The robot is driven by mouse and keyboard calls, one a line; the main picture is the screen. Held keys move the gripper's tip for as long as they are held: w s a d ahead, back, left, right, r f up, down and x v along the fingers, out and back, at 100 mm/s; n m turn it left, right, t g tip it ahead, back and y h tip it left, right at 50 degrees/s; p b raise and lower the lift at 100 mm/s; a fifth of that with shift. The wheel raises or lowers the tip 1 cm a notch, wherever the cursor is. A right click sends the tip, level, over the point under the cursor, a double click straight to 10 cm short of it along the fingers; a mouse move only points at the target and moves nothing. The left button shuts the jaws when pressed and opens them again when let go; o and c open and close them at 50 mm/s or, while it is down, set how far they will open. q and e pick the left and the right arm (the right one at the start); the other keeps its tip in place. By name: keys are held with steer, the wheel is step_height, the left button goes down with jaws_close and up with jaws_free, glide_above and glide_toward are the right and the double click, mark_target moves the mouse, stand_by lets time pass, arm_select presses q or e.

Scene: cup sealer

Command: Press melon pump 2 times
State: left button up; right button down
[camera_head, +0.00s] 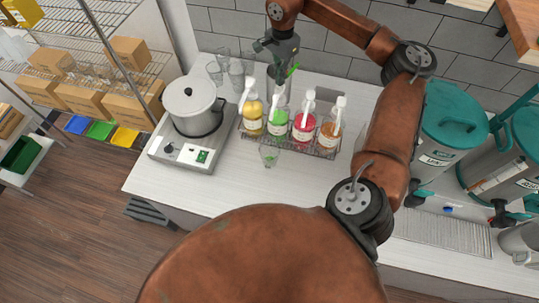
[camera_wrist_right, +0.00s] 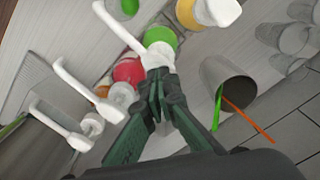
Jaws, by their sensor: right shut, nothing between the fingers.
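The green bottle, apparently the melon one (camera_head: 281,122), stands in the rack between the yellow and red bottles. Its white pump is partly hidden by my right gripper (camera_head: 280,80), which is shut and empty, pointing down over the pump top. In the right wrist view the shut fingers (camera_wrist_right: 158,88) overlap the pump of the green bottle (camera_wrist_right: 160,37); I cannot tell whether they touch it. A clear cup (camera_head: 269,155) with some green in it stands in front of the green bottle; it also shows in the wrist view (camera_wrist_right: 128,7). My left gripper is out of view.
The yellow (camera_head: 253,117), red (camera_head: 304,126) and orange (camera_head: 329,136) pump bottles share the wire rack. A pot (camera_head: 194,108) on a cooker stands left. Clear glasses (camera_head: 236,74) stand behind. Teal-lidded containers (camera_head: 450,122) stand right. A metal cup (camera_wrist_right: 225,80) holds coloured sticks.

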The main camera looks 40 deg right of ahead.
stand_by(0.4)
step_height(320, 180, up, 6)
steer(key=p, duration=0.4)
steer(key=shift+p, duration=0.35)
stand_by(0.3)
